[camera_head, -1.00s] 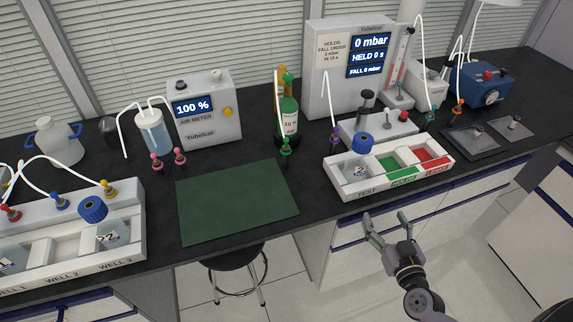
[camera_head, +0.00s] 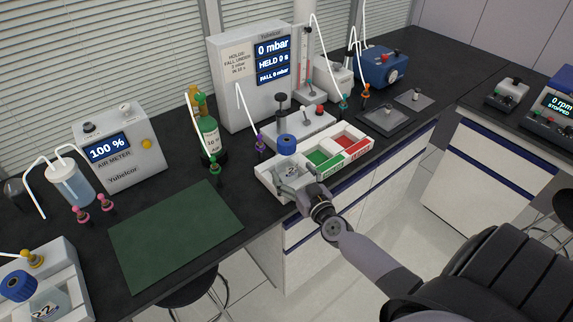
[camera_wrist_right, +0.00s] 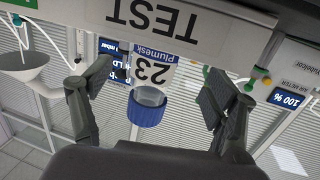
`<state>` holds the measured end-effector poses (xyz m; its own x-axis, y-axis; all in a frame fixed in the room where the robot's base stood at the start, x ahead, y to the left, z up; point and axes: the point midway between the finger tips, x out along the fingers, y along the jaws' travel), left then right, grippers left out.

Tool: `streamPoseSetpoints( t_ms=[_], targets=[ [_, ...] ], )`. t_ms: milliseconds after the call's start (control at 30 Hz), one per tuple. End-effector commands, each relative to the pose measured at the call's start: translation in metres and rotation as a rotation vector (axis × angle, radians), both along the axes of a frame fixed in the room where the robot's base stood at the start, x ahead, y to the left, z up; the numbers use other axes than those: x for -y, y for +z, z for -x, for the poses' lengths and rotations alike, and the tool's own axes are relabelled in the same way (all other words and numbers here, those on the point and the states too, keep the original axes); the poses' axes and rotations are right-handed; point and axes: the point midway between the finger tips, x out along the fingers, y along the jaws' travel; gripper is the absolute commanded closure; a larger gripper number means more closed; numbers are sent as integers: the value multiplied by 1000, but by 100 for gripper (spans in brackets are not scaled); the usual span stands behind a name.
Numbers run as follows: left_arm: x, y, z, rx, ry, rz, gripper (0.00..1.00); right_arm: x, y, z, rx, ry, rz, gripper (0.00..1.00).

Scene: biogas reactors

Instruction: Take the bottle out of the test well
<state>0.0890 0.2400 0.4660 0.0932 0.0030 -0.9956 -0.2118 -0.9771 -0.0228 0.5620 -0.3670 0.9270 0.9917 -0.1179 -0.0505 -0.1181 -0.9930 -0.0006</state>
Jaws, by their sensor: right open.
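The bottle (camera_head: 287,146), with a blue cap and a number label, stands upright in the test well (camera_head: 266,181), the left compartment of a white tray. In the right wrist view, which is upside down, the bottle (camera_wrist_right: 148,110) shows its blue cap and a label reading 23. My right gripper (camera_head: 298,183) is at the tray's front edge by the test well. In the wrist view its two fingers stand apart, one to each side of the bottle, with gaps between. It holds nothing. The fingers partly hide the well's front in the head view. My left gripper is not in view.
Green (camera_head: 322,159) and red (camera_head: 351,144) compartments adjoin the test well. A pressure unit (camera_head: 240,70) stands behind, with a purple-ended tube (camera_head: 260,142) close left of the tray. A green mat (camera_head: 176,235) lies clear. Another blue-capped bottle (camera_head: 18,286) stands at lower left.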

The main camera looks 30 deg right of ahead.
Motion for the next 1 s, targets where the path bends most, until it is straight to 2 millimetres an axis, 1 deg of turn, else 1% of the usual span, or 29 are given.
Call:
streamPoseSetpoints(
  t_ms=[133,300,433,533,733,1000],
  targets=[
    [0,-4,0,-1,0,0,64,3,-2,-11,2,1,1,19],
    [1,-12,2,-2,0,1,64,8,-7,-36,2,0,1,19],
    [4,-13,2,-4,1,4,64,10,-7,-49,1,0,0,19],
    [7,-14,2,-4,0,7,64,10,-6,-53,0,1,0,19],
    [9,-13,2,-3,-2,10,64,10,-6,-53,0,1,0,19],
    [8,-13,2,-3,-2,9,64,10,-6,-52,0,0,0,37]
  ],
)
